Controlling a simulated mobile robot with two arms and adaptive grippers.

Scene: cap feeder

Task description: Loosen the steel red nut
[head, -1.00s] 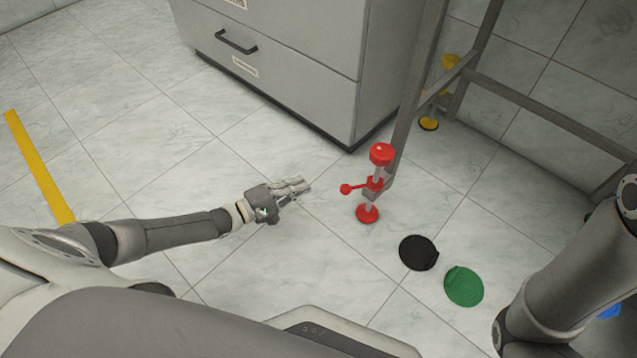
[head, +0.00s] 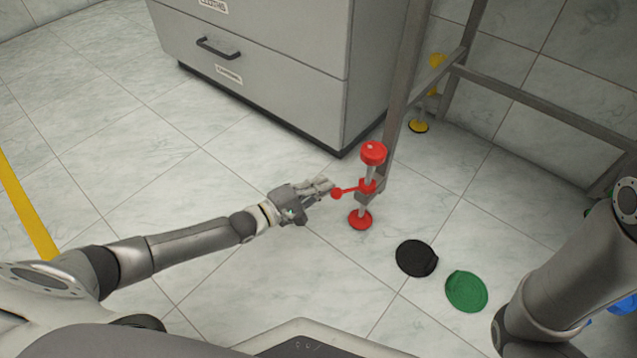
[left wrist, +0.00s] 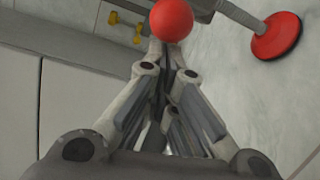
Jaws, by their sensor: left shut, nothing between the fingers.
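The red nut (head: 367,187) sits around a steel threaded post at the foot of a metal frame. Its thin handle runs left to a red ball knob (head: 336,193). A red cap (head: 373,152) tops the post and a red foot disc (head: 360,220) rests on the floor. My left gripper (head: 331,186) is shut and empty, its fingertips right beside the ball knob. In the left wrist view the ball (left wrist: 172,19) shows just beyond the fingertips (left wrist: 168,52); I cannot tell whether they touch. The right gripper is out of view.
A grey drawer cabinet (head: 270,60) stands behind. The metal frame (head: 405,90) rises beside the post, with a yellow foot (head: 418,126) farther back. A black disc (head: 416,258) and a green disc (head: 466,291) lie on the floor. Floor left of the post is clear.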

